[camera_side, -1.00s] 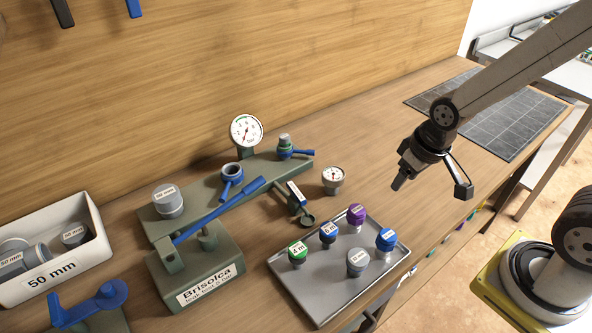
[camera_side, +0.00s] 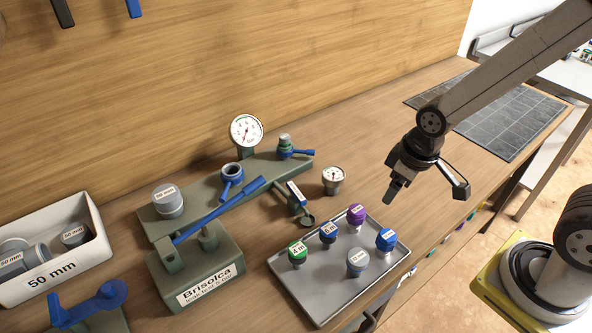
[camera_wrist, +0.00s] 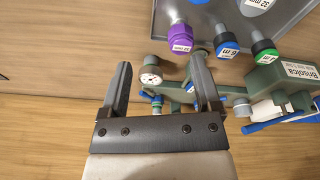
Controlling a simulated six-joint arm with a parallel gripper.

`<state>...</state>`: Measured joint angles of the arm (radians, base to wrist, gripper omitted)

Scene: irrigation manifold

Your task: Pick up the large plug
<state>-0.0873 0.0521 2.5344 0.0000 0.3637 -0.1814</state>
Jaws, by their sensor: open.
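Several plugs stand upright on the grey tray (camera_side: 318,303). The grey plug (camera_side: 357,262) at its front is among the bigger ones; its label looks like 32 mm, and in the wrist view it is partly cut off at the top edge (camera_wrist: 257,6). The others are green (camera_side: 297,252), dark blue (camera_side: 328,233), purple (camera_side: 356,215) and blue (camera_side: 386,240). A wider grey plug (camera_side: 168,201) sits on the left end of the manifold. My gripper (camera_side: 393,194) is open and empty, above the bench behind the tray. Its fingers (camera_wrist: 160,65) are apart in the wrist view.
The green-grey manifold (camera_side: 190,268) has blue levers and an upright gauge (camera_side: 246,131). A small gauge (camera_side: 333,179) stands between manifold and tray. A white 50 mm bin (camera_side: 85,270) with grey plugs is at the left. The bench right of the small gauge is clear up to the dark mat (camera_side: 490,115).

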